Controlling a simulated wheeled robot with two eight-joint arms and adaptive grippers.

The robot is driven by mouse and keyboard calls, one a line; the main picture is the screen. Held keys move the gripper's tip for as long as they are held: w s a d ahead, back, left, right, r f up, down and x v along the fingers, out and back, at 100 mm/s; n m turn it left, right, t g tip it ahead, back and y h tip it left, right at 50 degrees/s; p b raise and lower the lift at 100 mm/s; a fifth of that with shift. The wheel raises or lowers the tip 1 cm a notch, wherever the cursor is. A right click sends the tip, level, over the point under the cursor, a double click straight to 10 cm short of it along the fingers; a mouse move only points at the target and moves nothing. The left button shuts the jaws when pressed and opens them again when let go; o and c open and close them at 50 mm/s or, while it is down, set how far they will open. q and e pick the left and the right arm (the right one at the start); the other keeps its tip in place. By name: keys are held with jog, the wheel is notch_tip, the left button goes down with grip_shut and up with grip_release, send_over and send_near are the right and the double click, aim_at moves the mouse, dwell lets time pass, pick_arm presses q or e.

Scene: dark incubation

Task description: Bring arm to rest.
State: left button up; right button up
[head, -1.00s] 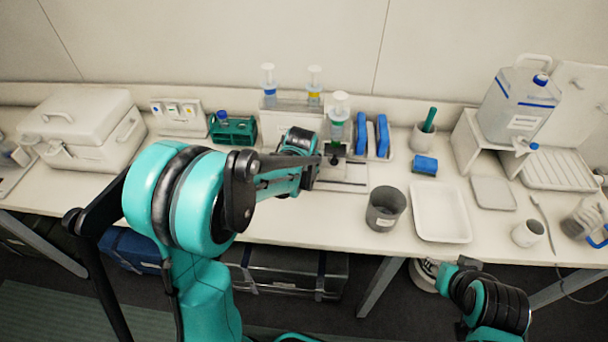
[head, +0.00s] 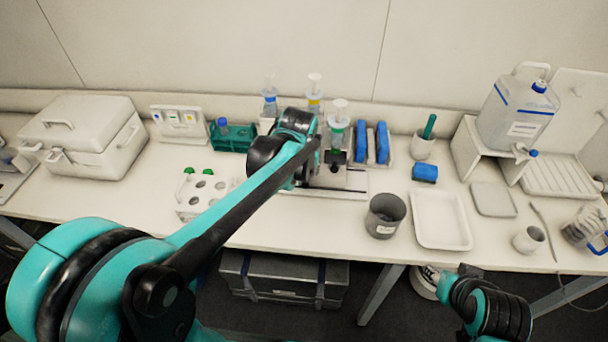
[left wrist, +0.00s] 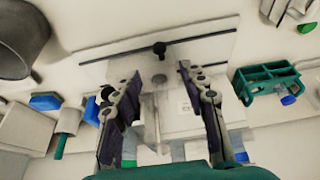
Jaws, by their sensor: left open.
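My left arm (head: 235,205) reaches from the lower left across the bench to the white stand (head: 345,183) at the back. In the left wrist view, my left gripper (left wrist: 160,72) is open, its two dark fingers apart with nothing seen gripped between them. The stand's plate (left wrist: 205,42) with a dark knob lies beyond the fingertips. In the head view the fingers are mostly hidden by the wrist. A green-banded syringe (head: 338,122) stands upright at the stand. My right arm (head: 490,305) is folded low at the right, in front of the bench; its gripper does not show.
A white rack (head: 190,207) with green-capped tubes sits left of my forearm. A grey beaker (head: 384,216) and white tray (head: 441,242) stand to the right. Blue- and yellow-banded syringes, a green rack (head: 231,136) and blue blocks (head: 382,142) line the back.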

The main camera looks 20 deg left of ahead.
pick_arm(q)
jog(key=shift+s+r, duration=0.15)
jog(key=shift+r, duration=0.15)
jog(key=s+d+f+m+t+b, duration=0.1)
jog(key=s+f, duration=0.1)
jog(key=s, duration=0.7)
jog(key=s+d+f+m+t+h+b, duration=0.1)
jog(key=s+b, duration=0.1)
jog(key=s, duration=0.7)
jog(key=shift+d+f+m+t, duration=0.35)
jog(key=shift+m+t, duration=0.05)
